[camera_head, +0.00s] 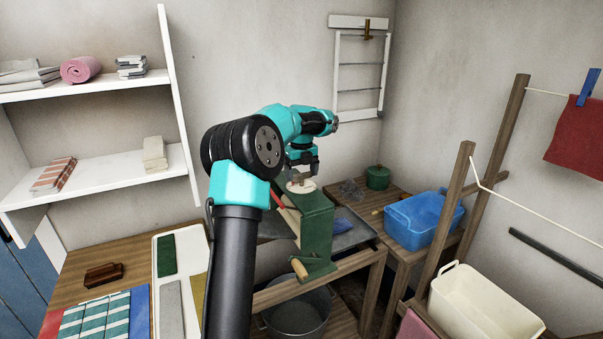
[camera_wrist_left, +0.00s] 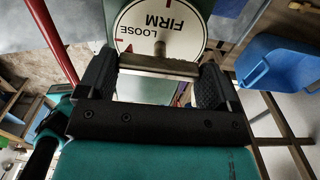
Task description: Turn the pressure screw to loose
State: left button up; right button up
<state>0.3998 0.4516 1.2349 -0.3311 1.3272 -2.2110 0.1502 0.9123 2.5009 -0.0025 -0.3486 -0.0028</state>
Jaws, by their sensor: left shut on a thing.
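The pressure screw's metal crossbar (camera_wrist_left: 158,66) lies between the two fingers of my left gripper (camera_wrist_left: 155,80), which is shut on it. In the head view my left gripper (camera_head: 302,168) points down at the top of the green mangle (camera_head: 318,225). Under the bar is a round white dial (camera_wrist_left: 185,22), also visible in the head view (camera_head: 300,187). The dial carries the words FIRM and LOOSE with red marks. A short post joins bar and dial. The bar and fingers hide the dial's near part, and I cannot tell the exact setting.
A red bar (camera_wrist_left: 52,38) runs beside the dial. A wooden-gripped crank (camera_head: 299,268) juts from the mangle's front. A blue basin (camera_head: 424,218) and green pot (camera_head: 378,177) stand right. A metal tub (camera_head: 298,312) sits below. Shelves (camera_head: 95,84) hang at left.

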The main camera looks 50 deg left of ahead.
pick_arm(q)
jog(key=o, duration=0.7)
jog(key=shift+o, duration=0.2)
jog(key=shift+r, duration=0.15)
notch_tip(320, 180, up, 17)
dwell(0.3)
jog(key=shift+r, duration=0.1)
dwell(0.3)
